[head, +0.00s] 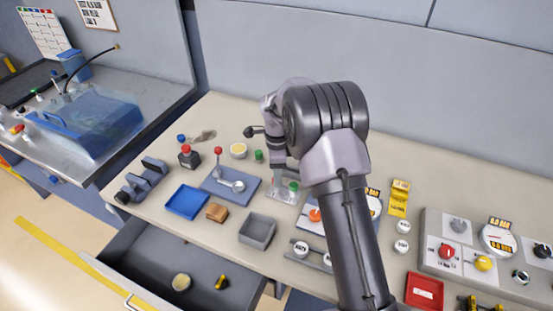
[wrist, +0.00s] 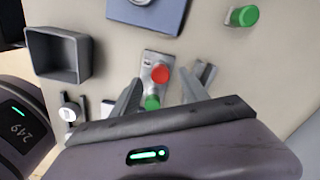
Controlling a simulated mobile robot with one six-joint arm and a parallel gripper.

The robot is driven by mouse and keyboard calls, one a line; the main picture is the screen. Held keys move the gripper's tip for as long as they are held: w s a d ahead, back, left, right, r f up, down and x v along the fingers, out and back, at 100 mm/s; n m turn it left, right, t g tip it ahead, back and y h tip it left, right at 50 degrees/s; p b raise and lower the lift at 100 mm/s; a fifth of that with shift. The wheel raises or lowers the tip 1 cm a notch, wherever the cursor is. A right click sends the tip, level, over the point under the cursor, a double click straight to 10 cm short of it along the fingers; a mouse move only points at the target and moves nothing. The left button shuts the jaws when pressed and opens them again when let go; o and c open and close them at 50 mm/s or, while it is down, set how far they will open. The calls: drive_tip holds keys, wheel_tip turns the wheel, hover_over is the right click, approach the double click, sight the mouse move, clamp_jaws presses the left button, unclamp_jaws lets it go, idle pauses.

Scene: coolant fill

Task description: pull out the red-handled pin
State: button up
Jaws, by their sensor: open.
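The red-handled pin (wrist: 160,74) shows its round red top on a small pale plate (wrist: 148,62) in the wrist view. A green-topped pin (wrist: 152,102) stands beside it on the same plate, close to my gripper's body. My gripper (wrist: 170,80) is open, one finger on each side of the two pins in the picture. Nothing is held. I cannot tell whether the fingers are level with the red handle or above it. In the head view the plate (head: 284,197) lies under my gripper (head: 278,178), which largely hides the red handle.
A blue plate (head: 225,194) with a red-knobbed lever (head: 218,151) lies to the left. A grey bin (head: 257,232), blue tray (head: 187,203) and green cylinder (head: 258,156) are nearby. A panel with knobs (head: 435,257) stands right. An open drawer (head: 150,270) juts out in front.

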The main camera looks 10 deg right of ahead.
wheel_tip(320, 180, down, 5)
drive_tip(key=shift+r+b, duration=0.1)
drive_tip(key=shift+b, duration=0.25)
drive_tip(key=shift+c, duration=0.2)
drive_tip(key=c, duration=1.1)
drive_tip(key=shift+r, duration=0.3)
drive_tip(key=shift+r+p, duration=1.7)
drive_tip(key=shift+r, duration=1.25)
